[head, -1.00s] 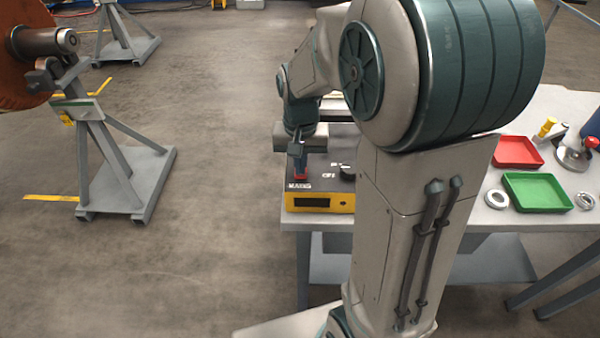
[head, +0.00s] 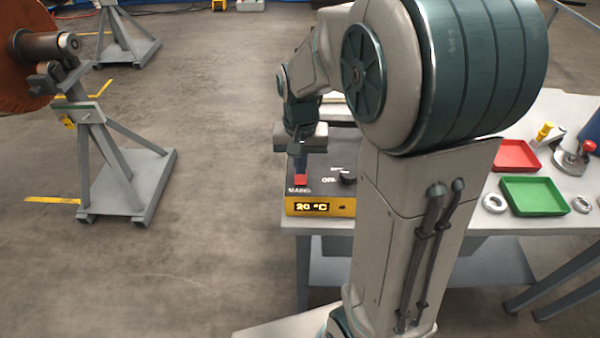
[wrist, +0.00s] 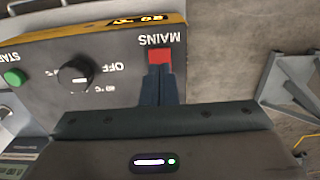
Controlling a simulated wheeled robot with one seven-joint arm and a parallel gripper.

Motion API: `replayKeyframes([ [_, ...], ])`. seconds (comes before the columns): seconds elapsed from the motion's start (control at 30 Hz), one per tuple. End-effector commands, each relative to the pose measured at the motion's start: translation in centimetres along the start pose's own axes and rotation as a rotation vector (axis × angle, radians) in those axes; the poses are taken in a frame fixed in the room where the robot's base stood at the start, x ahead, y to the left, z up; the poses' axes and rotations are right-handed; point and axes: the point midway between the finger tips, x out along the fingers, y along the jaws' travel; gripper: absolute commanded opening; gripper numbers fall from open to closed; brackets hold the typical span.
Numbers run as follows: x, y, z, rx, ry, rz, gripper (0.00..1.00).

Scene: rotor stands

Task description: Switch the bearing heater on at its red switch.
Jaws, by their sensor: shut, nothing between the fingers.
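The bearing heater (head: 338,204) is a dark-topped box with a yellow front at the left end of the bench. Its display (head: 312,207) is lit and reads about 20 °C. The red switch (head: 300,180), labelled MAINS, is on the top panel; it also shows in the wrist view (wrist: 160,56). My gripper (head: 300,170) is shut and empty, pointing down just over the switch. In the wrist view its fingertips (wrist: 160,68) are at the switch's edge; I cannot tell whether they touch it. A black knob (wrist: 76,75) by OFF and a green START button (wrist: 14,77) are beside the switch.
On the bench (head: 470,212), right of my arm, are a red tray (head: 517,153), a green tray (head: 534,195) and metal rings (head: 495,202). A rotor stand (head: 125,180) is on the floor at left. Open floor lies between it and the bench.

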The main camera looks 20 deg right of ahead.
Motion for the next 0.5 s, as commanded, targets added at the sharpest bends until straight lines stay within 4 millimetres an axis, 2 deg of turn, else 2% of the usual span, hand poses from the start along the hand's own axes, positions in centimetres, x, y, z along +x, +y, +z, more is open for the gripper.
replayKeyframes([
  [0.03,-0.8,0.0,0.0,0.0,0.001,0.0,0.0],
  [0.5,-4.5,0.0,0.0,0.0,0.001,0.0,0.0],
])
